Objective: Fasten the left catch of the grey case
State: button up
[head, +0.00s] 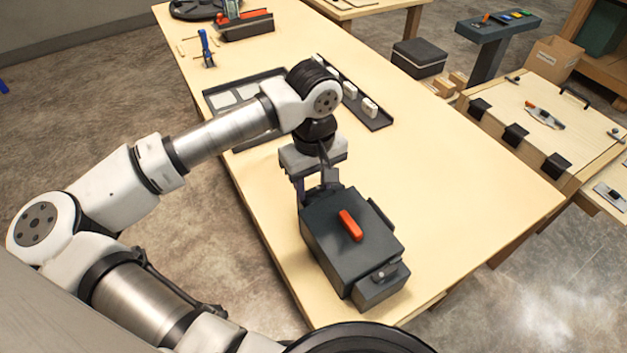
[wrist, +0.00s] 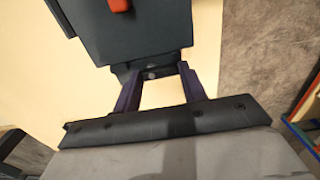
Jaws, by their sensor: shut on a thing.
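The grey case (head: 323,232) is a dark box with an orange handle (head: 350,225) on top, standing on the wooden table. My gripper (head: 316,190) points down at the far end of the case. In the wrist view, my gripper (wrist: 157,71) has its fingers on either side of a small dark part with a grey pin, apparently the left catch (wrist: 151,74), at the edge of the case (wrist: 140,35). The fingers partly hide it, and I cannot tell whether it is fastened. A block with a metal fitting (head: 378,284) sits at the near end of the case.
The table (head: 470,190) is clear to the right of the case. Flat trays (head: 243,95) and a long rack with white pieces (head: 352,95) lie beyond my gripper. A blue clamp (head: 206,48) stands farther back. A side bench (head: 545,125) is at the right.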

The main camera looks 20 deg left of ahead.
jog(key=shift+f+b, duration=0.1)
jog(key=shift+b, duration=0.3)
jog(key=n+b, duration=0.2)
jog(key=b, duration=0.1)
jog(key=shift+f, duration=0.25)
jog(key=n+b, duration=0.1)
jog(key=b, duration=0.1)
jog(key=shift+d+n+b, duration=0.15)
jog(key=shift+n+b, duration=0.15)
jog(key=n+b, duration=0.6)
jog(key=shift+s+d+r+b, duration=0.1)
jog(key=shift+d+r+b, duration=0.05)
jog(key=shift+d+b, duration=0.15)
jog(key=n+b, duration=0.2)
jog(key=n, duration=0.2)
jog(key=shift+d, duration=0.1)
jog(key=shift+w+d+r+n+b, duration=0.1)
jog(key=shift+n+b, duration=0.5)
jog(key=shift+n, duration=0.5)
jog(key=shift+w+d+r+n+b, duration=0.1)
jog(key=shift+n+b, duration=0.45)
jog(key=shift+n, duration=0.55)
jog(key=o, duration=0.7)
